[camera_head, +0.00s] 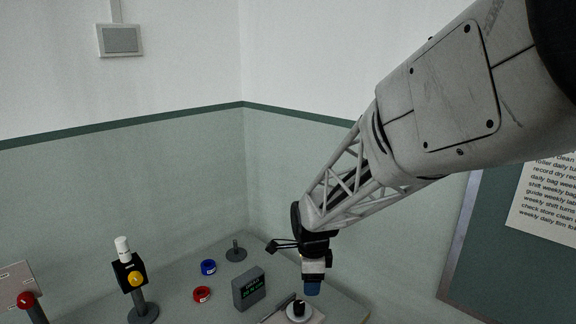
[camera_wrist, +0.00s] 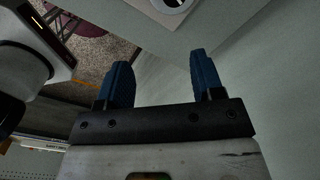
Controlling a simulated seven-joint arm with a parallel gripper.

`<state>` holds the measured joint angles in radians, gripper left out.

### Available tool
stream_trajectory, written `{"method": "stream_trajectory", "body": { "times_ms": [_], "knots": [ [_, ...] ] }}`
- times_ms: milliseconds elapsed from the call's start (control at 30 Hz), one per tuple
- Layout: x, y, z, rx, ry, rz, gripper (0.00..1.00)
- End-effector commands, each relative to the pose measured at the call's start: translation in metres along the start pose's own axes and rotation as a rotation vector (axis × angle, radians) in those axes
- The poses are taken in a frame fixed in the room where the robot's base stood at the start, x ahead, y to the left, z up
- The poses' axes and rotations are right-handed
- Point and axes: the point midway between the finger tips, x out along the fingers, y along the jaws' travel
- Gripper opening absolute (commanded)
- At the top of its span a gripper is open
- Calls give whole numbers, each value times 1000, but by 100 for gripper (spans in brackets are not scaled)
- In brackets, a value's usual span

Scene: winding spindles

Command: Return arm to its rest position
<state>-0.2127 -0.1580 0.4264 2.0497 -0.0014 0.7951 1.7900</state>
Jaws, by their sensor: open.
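My arm reaches in from the upper right of the head view and points down over the right part of the grey table (camera_head: 180,302). My gripper (camera_head: 312,289) hangs near a white disc with a black knob (camera_head: 299,312), and overlaps the table's right side in the picture. In the wrist view, the two blue fingers of my gripper (camera_wrist: 162,72) stand well apart with nothing between them. A white round piece (camera_wrist: 174,4) shows beyond the fingers at the top edge, apart from them.
The table holds a dark box with green display (camera_head: 249,288), a blue ring (camera_head: 208,267), a red ring (camera_head: 202,294), a short spindle on a disc (camera_head: 236,253), a black stand with yellow knob (camera_head: 136,279), and a red-knobbed lever (camera_head: 27,300). Walls rise behind; a board (camera_head: 480,250) hangs right.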

Motion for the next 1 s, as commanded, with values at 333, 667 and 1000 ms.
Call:
{"method": "stream_trajectory", "body": {
  "times_ms": [333,667,1000],
  "knots": [
    [-66,63,-46,-413,7,-59,61],
    [-110,134,-83,-821,43,-109,61],
    [-136,211,-112,-1238,108,-143,61]
  ]
}}
